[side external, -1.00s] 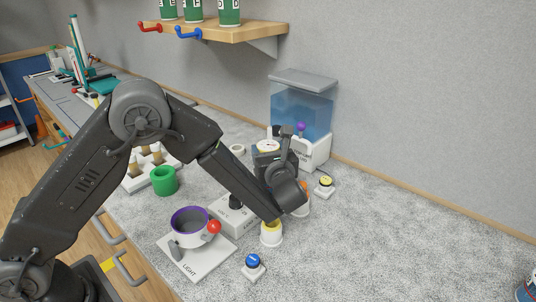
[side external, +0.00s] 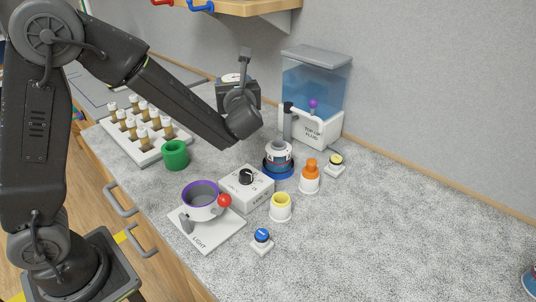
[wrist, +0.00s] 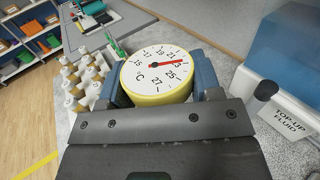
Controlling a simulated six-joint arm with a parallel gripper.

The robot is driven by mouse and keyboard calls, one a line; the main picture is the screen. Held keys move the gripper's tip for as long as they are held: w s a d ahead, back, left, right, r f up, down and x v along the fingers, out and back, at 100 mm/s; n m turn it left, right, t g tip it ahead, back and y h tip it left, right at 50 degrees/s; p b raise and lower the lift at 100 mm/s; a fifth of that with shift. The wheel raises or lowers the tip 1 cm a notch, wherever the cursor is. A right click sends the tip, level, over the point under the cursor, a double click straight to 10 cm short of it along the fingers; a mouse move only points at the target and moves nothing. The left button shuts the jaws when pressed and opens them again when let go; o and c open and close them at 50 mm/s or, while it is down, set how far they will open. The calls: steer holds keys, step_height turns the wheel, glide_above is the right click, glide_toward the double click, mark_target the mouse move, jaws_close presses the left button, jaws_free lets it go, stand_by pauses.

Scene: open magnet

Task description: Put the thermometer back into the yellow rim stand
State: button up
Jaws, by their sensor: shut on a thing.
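My gripper (wrist: 157,88) is shut on the thermometer (wrist: 150,82), a round white dial with a yellow rim, °C numbers and a red needle. The two fingers clasp its sides. In the side view, my gripper (side external: 238,92) is raised above the counter, with a sliver of the thermometer's dial (side external: 232,77) showing at its top. The yellow rim stand (side external: 280,209), a small white cup with a yellow top ring, stands upright on the counter at front right of my gripper, apart from it. The thermometer's underside is hidden.
Around the yellow rim stand are a white knob box (side external: 246,187), an orange-topped holder (side external: 310,177), a blue-ringed stand (side external: 278,166) and a blue button (side external: 262,237). The fluid tank (side external: 316,85) stands behind. A purple-rimmed pot (side external: 202,202) and green ring (side external: 175,154) lie left.

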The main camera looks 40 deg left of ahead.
steer(key=s+a+f+v, duration=0.1)
steer(key=f+v, duration=0.2)
steer(key=v, duration=1)
steer(key=shift+m+t, duration=0.3)
steer(key=shift+t, duration=0.1)
steer(key=shift+w+d+f, duration=0.25)
steer(key=shift+d+f, duration=1.55)
steer(key=shift+d, duration=0.15)
steer(key=shift+w+d+f, duration=0.25)
steer(key=shift+d+f, duration=1.6)
steer(key=shift+d, duration=0.15)
steer(key=shift+w+d+f, duration=0.25)
steer(key=shift+d+f, duration=1.55)
steer(key=shift+d, duration=0.15)
steer(key=o, duration=1.1)
steer(key=shift+f, duration=0.1)
